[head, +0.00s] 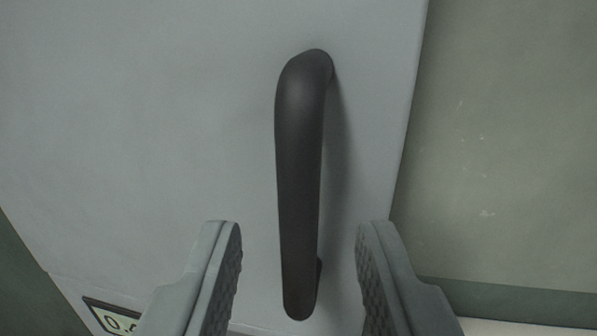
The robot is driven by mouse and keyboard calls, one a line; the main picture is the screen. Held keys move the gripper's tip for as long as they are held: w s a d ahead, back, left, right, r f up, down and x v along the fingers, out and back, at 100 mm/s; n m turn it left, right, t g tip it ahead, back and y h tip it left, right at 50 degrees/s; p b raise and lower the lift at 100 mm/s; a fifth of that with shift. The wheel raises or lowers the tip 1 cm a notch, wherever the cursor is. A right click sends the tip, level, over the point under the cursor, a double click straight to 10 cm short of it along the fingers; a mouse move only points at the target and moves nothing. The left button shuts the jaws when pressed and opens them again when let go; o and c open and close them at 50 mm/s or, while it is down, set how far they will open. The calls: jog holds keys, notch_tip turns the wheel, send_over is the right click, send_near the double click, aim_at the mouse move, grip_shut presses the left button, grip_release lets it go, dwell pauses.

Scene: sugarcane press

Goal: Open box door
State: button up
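A dark grey bar handle (299,180) stands upright on a pale grey box door (150,130) in the middle of the head view. Both its ends bend in to the door. My gripper (298,245) is open, with one finger to the left of the handle's lower part and the other to the right. There is a gap between each finger and the handle, and nothing is held. The door's right edge runs down the right of the view. I cannot tell from this view how far the fingertips are from the door's face.
A greenish-grey panel (510,140) lies to the right of the door's edge, with a dark strip (520,300) below it. A small label or display (115,318) shows at the lower left. A dark green surface (25,280) fills the left corner.

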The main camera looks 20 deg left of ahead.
jog(key=shift+x, duration=1.15)
grip_shut()
